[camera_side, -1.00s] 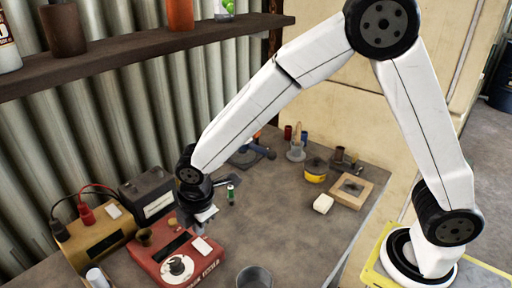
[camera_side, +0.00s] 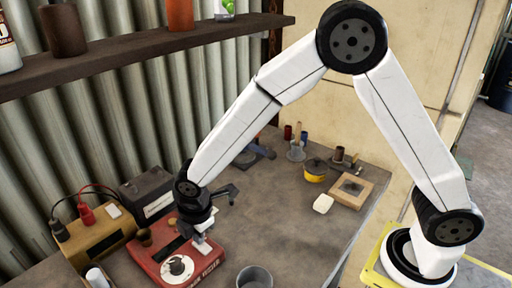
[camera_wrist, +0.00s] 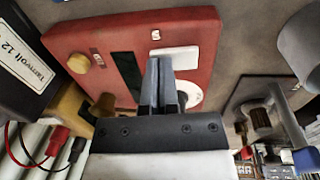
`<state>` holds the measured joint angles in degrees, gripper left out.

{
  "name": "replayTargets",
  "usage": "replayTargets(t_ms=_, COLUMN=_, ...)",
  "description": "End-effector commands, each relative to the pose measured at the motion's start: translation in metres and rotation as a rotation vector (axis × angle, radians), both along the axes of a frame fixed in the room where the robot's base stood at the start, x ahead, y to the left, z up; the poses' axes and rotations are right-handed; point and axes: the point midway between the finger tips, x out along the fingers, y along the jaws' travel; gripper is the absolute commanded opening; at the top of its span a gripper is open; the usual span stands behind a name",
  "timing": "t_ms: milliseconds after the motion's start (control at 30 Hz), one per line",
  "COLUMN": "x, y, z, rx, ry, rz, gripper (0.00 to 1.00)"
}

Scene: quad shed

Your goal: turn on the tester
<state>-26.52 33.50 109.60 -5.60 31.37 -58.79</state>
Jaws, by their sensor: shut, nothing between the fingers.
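The red tester (camera_side: 207,262) lies on the bench at lower left in the side view, with a round white dial (camera_side: 178,266) on its front part. It fills the upper middle of the wrist view (camera_wrist: 70,38), with a dark window and a white rectangular switch plate (camera_wrist: 180,58). My gripper (camera_side: 203,246) is shut and empty, pointing down over the tester at that plate. In the wrist view its fingertips (camera_wrist: 161,60) overlap the plate's left end. I cannot tell whether they touch it. The fingers partly hide the dial.
A tan box (camera_side: 95,240) with red and black leads and a dark battery (camera_side: 148,194) stand left of the tester. A grey cup (camera_side: 254,278) is at its right. A yellow pot (camera_side: 315,170) and wooden frame (camera_side: 351,190) sit farther back. The bench middle is clear.

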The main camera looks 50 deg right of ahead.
Motion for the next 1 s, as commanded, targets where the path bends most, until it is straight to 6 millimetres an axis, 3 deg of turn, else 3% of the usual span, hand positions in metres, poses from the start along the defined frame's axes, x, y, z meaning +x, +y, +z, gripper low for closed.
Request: replayTargets(t_ms=1000, x=-0.016, y=0.000, z=0.001, rx=-0.003, ry=0.025, rz=0.000, gripper=0.00)
